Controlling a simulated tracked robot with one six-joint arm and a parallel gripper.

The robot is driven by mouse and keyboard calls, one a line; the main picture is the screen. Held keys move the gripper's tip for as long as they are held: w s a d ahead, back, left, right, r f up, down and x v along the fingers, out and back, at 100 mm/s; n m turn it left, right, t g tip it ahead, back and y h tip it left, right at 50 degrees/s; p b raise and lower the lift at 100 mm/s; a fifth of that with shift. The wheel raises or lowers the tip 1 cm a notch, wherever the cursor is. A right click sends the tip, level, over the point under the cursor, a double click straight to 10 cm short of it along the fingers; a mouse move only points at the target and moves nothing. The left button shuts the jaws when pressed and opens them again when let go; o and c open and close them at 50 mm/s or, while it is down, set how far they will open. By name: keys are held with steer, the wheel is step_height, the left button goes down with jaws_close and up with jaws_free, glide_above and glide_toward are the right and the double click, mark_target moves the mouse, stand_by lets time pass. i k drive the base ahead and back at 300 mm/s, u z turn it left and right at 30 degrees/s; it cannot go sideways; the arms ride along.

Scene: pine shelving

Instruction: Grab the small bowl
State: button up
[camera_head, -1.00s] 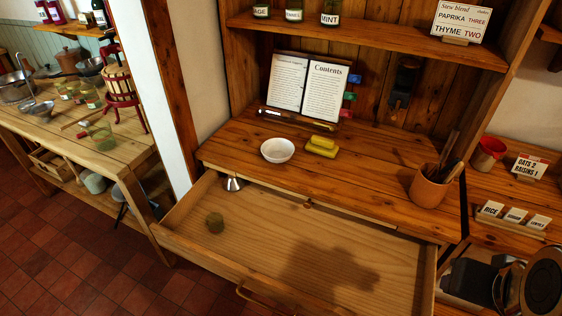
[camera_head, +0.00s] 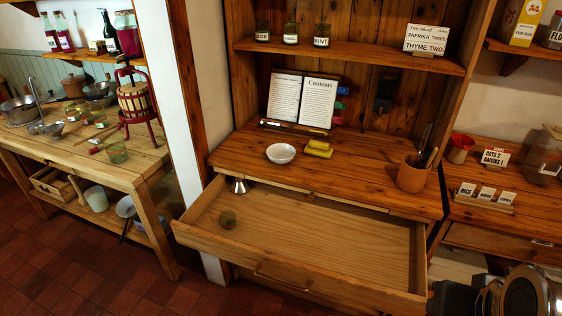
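The small white bowl (camera_head: 281,153) stands upright on the wooden desk top, left of centre, and looks empty. A yellow block-like stack (camera_head: 319,149) lies just to its right. An open book (camera_head: 302,99) stands behind it against the back boards. My gripper is not in view.
An open drawer (camera_head: 330,222) juts out below the desk top, holding a small metal funnel-like piece (camera_head: 240,186) and a greenish jar (camera_head: 227,219). A terracotta pot of utensils (camera_head: 412,174) stands at the desk's right. A shelf (camera_head: 360,59) overhangs the desk. Red tiled floor (camera_head: 90,255) is clear at lower left.

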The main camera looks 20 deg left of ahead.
mark_target(279, 153)
steer(key=u, duration=1)
steer(key=i, duration=1)
steer(key=k, duration=0.75)
steer(key=u, duration=0.05)
